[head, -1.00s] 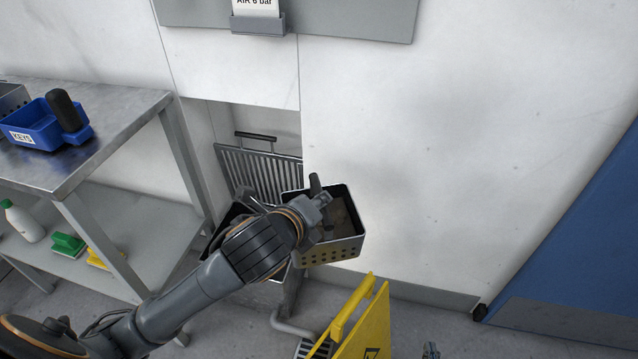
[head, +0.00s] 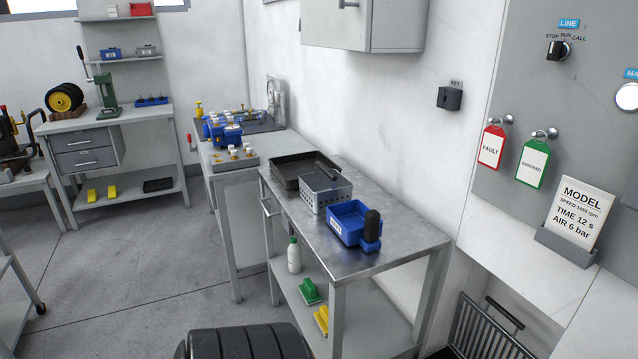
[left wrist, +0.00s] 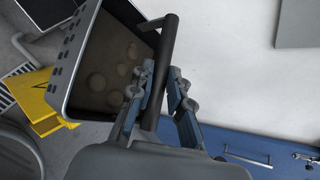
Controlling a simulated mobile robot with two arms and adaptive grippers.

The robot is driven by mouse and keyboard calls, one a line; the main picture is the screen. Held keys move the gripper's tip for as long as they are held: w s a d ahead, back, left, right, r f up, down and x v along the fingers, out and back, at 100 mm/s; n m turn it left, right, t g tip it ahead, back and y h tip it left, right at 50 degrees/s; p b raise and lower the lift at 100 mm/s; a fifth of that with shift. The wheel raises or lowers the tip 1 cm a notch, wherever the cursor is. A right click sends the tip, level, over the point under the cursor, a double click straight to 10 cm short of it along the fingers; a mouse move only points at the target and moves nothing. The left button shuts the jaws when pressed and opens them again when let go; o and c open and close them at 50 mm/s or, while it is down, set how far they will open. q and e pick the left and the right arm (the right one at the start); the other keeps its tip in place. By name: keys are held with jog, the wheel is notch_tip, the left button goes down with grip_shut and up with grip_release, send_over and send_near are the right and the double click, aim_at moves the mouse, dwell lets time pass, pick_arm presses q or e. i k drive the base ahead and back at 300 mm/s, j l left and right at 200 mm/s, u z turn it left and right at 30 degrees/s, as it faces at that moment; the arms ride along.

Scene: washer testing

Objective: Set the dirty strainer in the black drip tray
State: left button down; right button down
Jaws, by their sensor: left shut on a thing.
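In the left wrist view, my left gripper (left wrist: 160,100) is shut on the dark bar handle of the dirty strainer (left wrist: 88,60). The strainer is a metal box with holes in its wall and brown, grimy insides; it hangs tilted in this view. The gripper and this strainer do not show in the head view. In the head view, a black tray (head: 278,182) lies on the steel bench, behind another perforated metal strainer (head: 325,198) with a dark handle. That strainer partly hides the tray. My right gripper is not in view.
A blue bin (head: 345,232) with a dark-handled thing stands on the steel bench (head: 375,262). A bottle (head: 294,256) and brushes are on or near its lower shelf. A grille (head: 485,330) is at lower right. A yellow stand (left wrist: 35,95) is near the held strainer.

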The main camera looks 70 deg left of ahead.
aim_at(308, 169)
jog(key=j+u, duration=0.1)
jog(key=u, duration=1.1)
jog(key=j+u, duration=0.3)
jog(key=u, duration=0.15)
jog(key=i+j+u, duration=0.2)
jog(key=u, duration=0.25)
jog(key=i+j+u, duration=0.15)
jog(key=j+u, duration=0.25)
jog(key=i+u, duration=0.15)
jog(key=u, duration=0.3)
jog(key=i+j+u, duration=0.15)
jog(key=u, duration=0.3)
jog(key=i+j+z, duration=0.15)
jog(key=i, duration=0.15)
jog(key=i+z, duration=0.2)
jog(key=i+j+z, duration=0.1)
jog(key=z, duration=0.35)
jog(key=i+j+z, duration=0.2)
jog(key=z, duration=0.25)
jog(key=i+j+z, duration=0.15)
jog(key=z, duration=0.3)
jog(key=i+j+z, duration=0.1)
jog(key=j+z, duration=0.2)
jog(key=z, duration=0.15)
jog(key=j+z, duration=0.25)
jog(key=z, duration=0.25)
jog(key=j+z, duration=0.3)
jog(key=z, duration=0.15)
